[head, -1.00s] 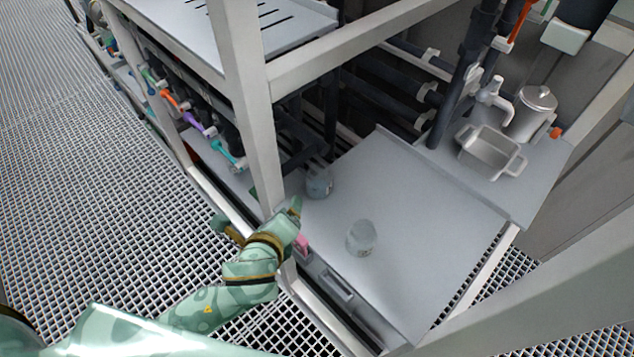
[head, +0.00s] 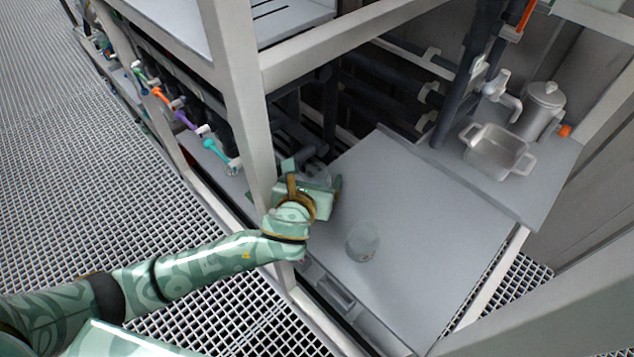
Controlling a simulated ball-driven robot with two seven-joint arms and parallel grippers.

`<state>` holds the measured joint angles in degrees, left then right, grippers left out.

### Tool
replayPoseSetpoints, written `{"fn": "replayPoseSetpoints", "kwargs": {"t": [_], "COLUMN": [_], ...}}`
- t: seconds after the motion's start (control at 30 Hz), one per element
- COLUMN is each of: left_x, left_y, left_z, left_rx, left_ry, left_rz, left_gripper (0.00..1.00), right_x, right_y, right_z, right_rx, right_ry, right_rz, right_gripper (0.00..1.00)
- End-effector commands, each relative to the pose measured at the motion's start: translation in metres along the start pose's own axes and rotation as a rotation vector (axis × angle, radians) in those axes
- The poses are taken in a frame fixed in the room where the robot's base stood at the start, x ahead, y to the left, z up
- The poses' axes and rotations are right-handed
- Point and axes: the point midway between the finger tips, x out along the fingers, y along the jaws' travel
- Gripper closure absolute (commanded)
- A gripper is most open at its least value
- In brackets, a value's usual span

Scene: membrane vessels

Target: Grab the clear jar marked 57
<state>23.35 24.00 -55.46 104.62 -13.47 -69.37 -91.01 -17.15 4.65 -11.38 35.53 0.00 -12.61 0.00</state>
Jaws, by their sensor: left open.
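Two clear jars stand on the grey panel (head: 430,215). One jar (head: 362,243) stands apart near the panel's front edge. The other jar (head: 317,173) is farther back, beside the frame post, and is mostly hidden behind my left gripper (head: 313,177). I cannot read a number on either jar. My left gripper is open, with its fingers at either side of the rear jar as seen from here. I cannot tell whether they touch it. My right gripper is out of view.
A pale frame post (head: 238,110) rises just left of my left gripper. A metal basin (head: 495,150) and a lidded pot (head: 540,110) stand on a ledge at the right. Dark pipes (head: 385,85) run behind. The panel's middle is clear.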

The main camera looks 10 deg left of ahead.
Motion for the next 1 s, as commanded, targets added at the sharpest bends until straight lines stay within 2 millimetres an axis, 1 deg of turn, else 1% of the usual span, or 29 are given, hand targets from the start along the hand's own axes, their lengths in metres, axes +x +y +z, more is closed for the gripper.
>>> {"fn": "replayPoseSetpoints", "kwargs": {"t": [0.17,0.3,0.4,0.57,0.67,0.7,0.73,0.77,0.83,0.87,1.0], "left_x": [0.030,0.047,0.050,0.050,0.049,0.049,0.049,0.049,0.049,0.049,0.049], "left_y": [0.001,0.001,0.001,0.001,0.001,0.001,0.001,0.001,0.001,0.001,0.001], "left_z": [-0.011,-0.009,-0.007,-0.006,-0.006,-0.006,-0.006,-0.006,-0.006,-0.006,-0.006], "left_rx": [0.000,0.000,0.000,0.000,0.000,0.000,0.000,0.000,0.000,0.000,0.000], "left_ry": [0.001,0.001,0.000,-0.001,0.000,0.000,0.000,0.000,0.000,0.000,0.000], "left_rz": [0.002,0.001,0.000,0.000,0.000,0.000,0.000,0.000,0.000,0.000,0.000], "left_gripper": [0.18,0.18,0.18,0.18,0.43,0.54,0.63,0.67,0.67,0.71,0.71], "right_x": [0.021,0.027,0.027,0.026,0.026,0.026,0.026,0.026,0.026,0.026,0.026], "right_y": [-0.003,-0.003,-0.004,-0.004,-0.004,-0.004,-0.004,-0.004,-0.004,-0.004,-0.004], "right_z": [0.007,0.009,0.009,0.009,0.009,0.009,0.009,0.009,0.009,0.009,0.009], "right_rx": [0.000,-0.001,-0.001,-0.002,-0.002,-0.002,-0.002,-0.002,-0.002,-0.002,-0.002], "right_ry": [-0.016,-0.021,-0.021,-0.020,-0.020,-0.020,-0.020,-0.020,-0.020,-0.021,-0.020], "right_rz": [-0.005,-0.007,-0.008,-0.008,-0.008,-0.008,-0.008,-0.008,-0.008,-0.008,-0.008], "right_gripper": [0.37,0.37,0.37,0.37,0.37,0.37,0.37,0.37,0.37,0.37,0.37]}}
